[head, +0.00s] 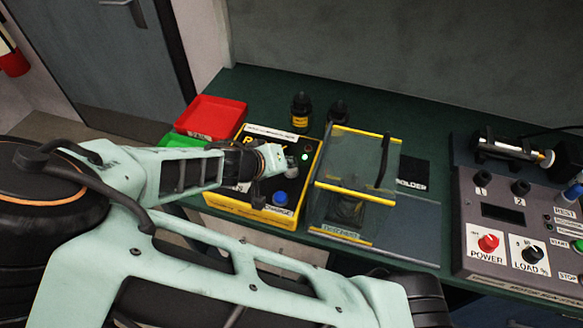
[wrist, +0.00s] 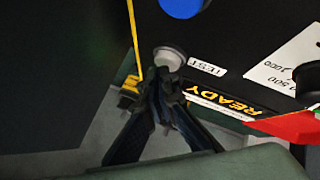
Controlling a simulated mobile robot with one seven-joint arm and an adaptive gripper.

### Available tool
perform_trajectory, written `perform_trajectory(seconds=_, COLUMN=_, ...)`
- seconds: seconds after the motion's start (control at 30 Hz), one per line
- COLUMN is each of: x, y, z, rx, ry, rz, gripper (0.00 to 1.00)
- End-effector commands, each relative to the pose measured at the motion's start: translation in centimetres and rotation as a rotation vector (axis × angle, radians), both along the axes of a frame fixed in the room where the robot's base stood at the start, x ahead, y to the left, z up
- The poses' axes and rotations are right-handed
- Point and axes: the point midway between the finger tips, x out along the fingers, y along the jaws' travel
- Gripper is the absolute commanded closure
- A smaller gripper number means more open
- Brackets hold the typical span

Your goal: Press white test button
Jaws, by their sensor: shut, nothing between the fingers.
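The white test button (wrist: 170,58) is a round pale cap on a black panel in the wrist view, beside a TEST label. My gripper (wrist: 167,88) is shut and empty. Its dark fingertips are just below the button in that view, very close to it; I cannot tell whether they touch. A blue button (head: 279,198) on the same box also shows at the top of the wrist view (wrist: 182,6).
A lit green lamp (head: 304,156) is on the box. A clear yellow-edged cover (head: 340,150) stands right of it. Red (head: 212,116) and green bins are at its left. A grey control panel (head: 520,245) is far right. Black bottles stand behind.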

Motion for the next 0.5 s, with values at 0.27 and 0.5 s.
perform_trajectory(seconds=0.27, x=0.00, y=-0.01, z=-0.41, rx=0.000, ry=0.000, rz=0.000, gripper=1.00)
perform_trajectory(seconds=0.5, x=-0.01, y=-0.01, z=-0.71, rx=0.000, ry=0.000, rz=0.000, gripper=1.00)
